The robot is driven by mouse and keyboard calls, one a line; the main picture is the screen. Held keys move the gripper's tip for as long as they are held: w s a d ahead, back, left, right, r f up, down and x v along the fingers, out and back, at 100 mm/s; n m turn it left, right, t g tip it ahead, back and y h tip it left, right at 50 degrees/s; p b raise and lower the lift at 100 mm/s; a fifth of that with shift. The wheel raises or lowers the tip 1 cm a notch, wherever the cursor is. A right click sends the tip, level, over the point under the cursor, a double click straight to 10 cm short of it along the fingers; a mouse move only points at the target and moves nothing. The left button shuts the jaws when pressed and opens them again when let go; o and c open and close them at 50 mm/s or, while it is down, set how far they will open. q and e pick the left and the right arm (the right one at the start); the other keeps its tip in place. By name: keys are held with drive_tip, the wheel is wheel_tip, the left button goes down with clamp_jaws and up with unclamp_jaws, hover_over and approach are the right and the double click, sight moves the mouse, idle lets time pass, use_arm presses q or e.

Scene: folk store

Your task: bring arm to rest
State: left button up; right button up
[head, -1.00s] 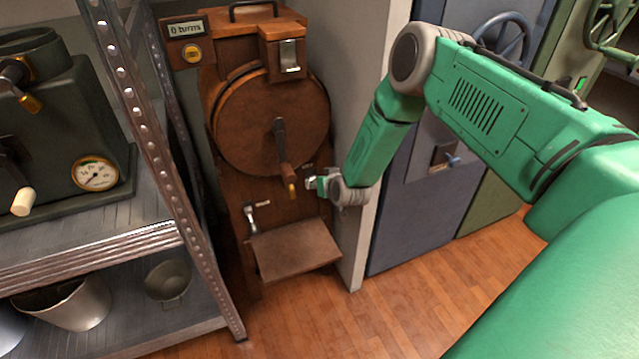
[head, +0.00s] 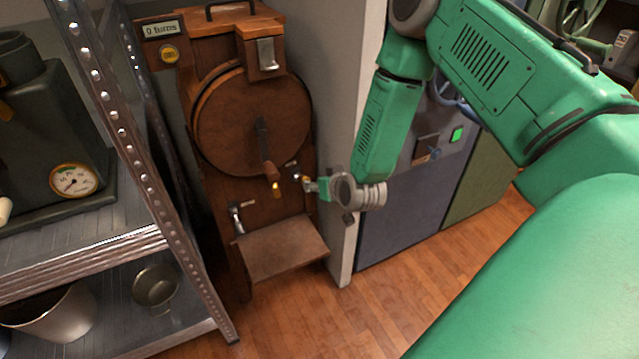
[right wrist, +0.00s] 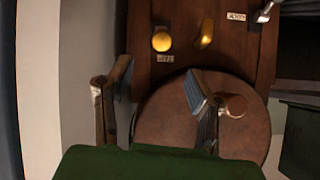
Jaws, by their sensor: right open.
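My right arm, green with a grey wrist, reaches in from the right in the head view. Its gripper (head: 311,186) is beside the lower right side of a wooden drum machine (head: 252,125), near the machine's crank handle (head: 270,174). In the right wrist view the two fingers of the right gripper (right wrist: 160,92) stand apart with nothing held between them. The round wooden drum (right wrist: 165,130) is behind them, and a brass knob (right wrist: 161,41) shows past the fingertips. Whether the gripper touches the machine I cannot tell. My left gripper is out of view.
A wooden tray (head: 283,251) juts from the machine's front. A metal shelf unit (head: 135,250) with pots and a gauge stands at the left. A pale wall end (head: 345,245) and a blue cabinet (head: 412,215) are close by my right wrist. Floor (head: 370,315) is open in front.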

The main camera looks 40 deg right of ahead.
idle(0.8)
drive_tip(key=s+a+f+n+g+y, duration=0.3)
drive_tip(key=s+a+f+g, duration=0.3)
drive_tip(key=s+a, duration=0.65)
drive_tip(key=s+a+f+n+g, duration=0.1)
drive_tip(key=s+g, duration=0.3)
drive_tip(key=s, duration=1.5)
drive_tip(key=shift+s+a+f+n+h, duration=0.25)
drive_tip(key=shift+s+f+n+h, duration=0.1)
drive_tip(key=shift+n, duration=0.15)
drive_tip(key=shift+w+a, duration=0.1)
drive_tip(key=shift+w, duration=0.1)
